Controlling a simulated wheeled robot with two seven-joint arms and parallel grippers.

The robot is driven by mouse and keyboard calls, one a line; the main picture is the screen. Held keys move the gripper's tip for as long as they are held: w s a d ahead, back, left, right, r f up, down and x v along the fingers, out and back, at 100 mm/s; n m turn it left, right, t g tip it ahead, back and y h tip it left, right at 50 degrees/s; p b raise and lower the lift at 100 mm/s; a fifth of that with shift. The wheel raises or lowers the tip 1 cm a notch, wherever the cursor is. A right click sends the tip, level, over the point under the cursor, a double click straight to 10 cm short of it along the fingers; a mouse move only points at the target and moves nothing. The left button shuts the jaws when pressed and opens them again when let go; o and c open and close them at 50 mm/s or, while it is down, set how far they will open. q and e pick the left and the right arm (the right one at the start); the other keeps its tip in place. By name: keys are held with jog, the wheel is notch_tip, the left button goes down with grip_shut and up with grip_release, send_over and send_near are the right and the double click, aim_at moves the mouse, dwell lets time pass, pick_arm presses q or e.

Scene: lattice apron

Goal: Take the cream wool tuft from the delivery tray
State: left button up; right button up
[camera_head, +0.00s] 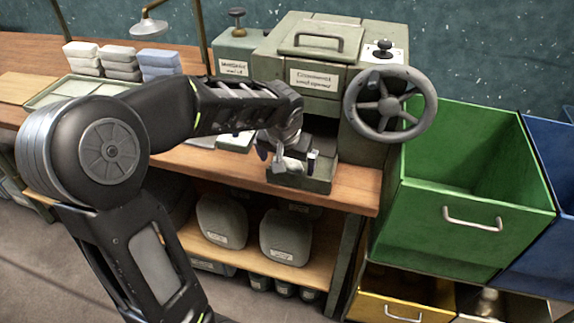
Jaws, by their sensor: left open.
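My left gripper (295,166) is open, pointing down over the small dark green tray (303,183) at the front of the green machine (325,70). The tray sits at the bench's front edge and looks like the delivery tray. The fingers are over or inside its opening; I cannot tell how deep. My right gripper is not in view.
A handwheel (389,104) juts from the machine, right of the tray. An open green bin (465,205) stands at the right, beside a blue bin (545,240). Folded stacks (120,62) lie at the back left. Grey containers (286,238) fill the lower shelf.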

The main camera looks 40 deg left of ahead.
aim_at(287, 162)
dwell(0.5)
pick_arm(q)
jog(key=c, duration=1.5)
notch_tip(287, 162, up, 10)
jog(key=shift+r, duration=0.1)
jog(key=shift+c, duration=0.3)
